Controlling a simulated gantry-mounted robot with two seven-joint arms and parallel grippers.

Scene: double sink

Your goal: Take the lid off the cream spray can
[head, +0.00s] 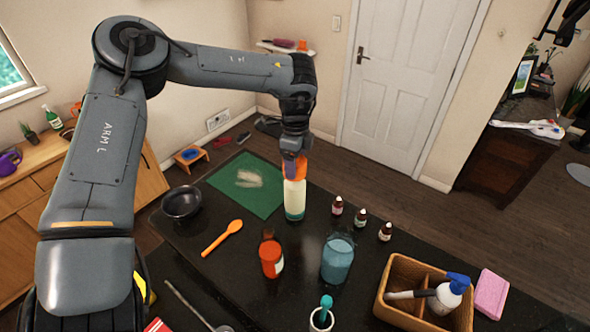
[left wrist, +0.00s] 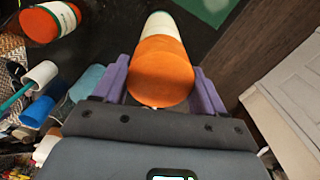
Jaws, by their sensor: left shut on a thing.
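The cream spray can (head: 294,198) stands upright on the dark counter, with a cream body and a green band at its base. Its orange lid (head: 299,170) is on top of the body, with no gap that I can see. My left gripper (head: 293,158) is above the can, pointing down, with its purple fingers shut on the lid. In the left wrist view the lid (left wrist: 161,72) fills the space between the two fingers (left wrist: 162,88), and the cream body (left wrist: 160,24) shows beyond it. My right gripper is in neither view.
A green mat (head: 240,187) lies left of the can. Several small brown bottles (head: 360,217) stand to the right. An orange bottle (head: 271,257), a blue jar (head: 337,262) and a wooden caddy (head: 388,312) stand nearer. An orange spoon (head: 221,238) and black bowl (head: 181,204) are at left.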

